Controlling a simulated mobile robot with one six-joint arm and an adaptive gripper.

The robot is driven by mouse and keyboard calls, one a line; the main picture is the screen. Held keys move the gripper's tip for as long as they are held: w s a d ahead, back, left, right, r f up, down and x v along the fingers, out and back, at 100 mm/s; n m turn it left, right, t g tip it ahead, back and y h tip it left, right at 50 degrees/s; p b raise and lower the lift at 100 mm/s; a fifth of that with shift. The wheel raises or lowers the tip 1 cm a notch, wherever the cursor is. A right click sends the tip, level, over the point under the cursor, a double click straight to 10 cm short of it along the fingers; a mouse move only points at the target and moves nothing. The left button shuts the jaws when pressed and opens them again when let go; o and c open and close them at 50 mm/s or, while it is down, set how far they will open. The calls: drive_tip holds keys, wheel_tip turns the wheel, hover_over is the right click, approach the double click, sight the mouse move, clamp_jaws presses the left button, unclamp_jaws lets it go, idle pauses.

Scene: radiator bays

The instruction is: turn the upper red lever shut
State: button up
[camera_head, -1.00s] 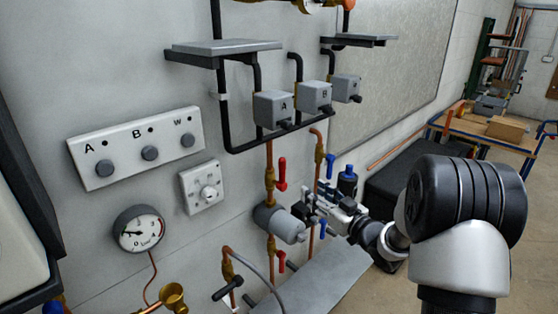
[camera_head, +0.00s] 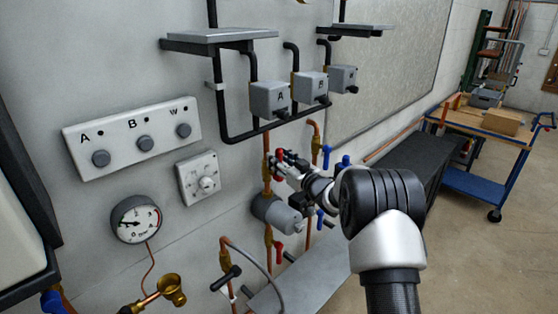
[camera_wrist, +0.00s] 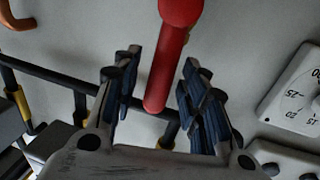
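The upper red lever (camera_head: 279,154) sits on a vertical copper pipe left of centre in the head view, partly hidden by my gripper (camera_head: 284,163). In the wrist view the red lever (camera_wrist: 171,60) comes down from the top edge, and its free end lies between the two dark fingers of my gripper (camera_wrist: 160,78). The fingers are open, with a visible gap on each side of the lever. The lever's full angle to the pipe is hard to tell behind the gripper.
A lower red lever (camera_head: 278,251) and a grey cylindrical pump (camera_head: 272,211) are below. Blue levers (camera_head: 327,156) are on the pipe to the right. Boxes A (camera_head: 269,98) and B (camera_head: 309,87) hang above. A gauge (camera_head: 136,220) is at left.

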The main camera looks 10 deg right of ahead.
drive_tip(key=shift+w+a, duration=0.15)
drive_tip(key=shift+w, duration=0.1)
drive_tip(key=shift+c, duration=0.4)
clamp_jaws()
idle(0.4)
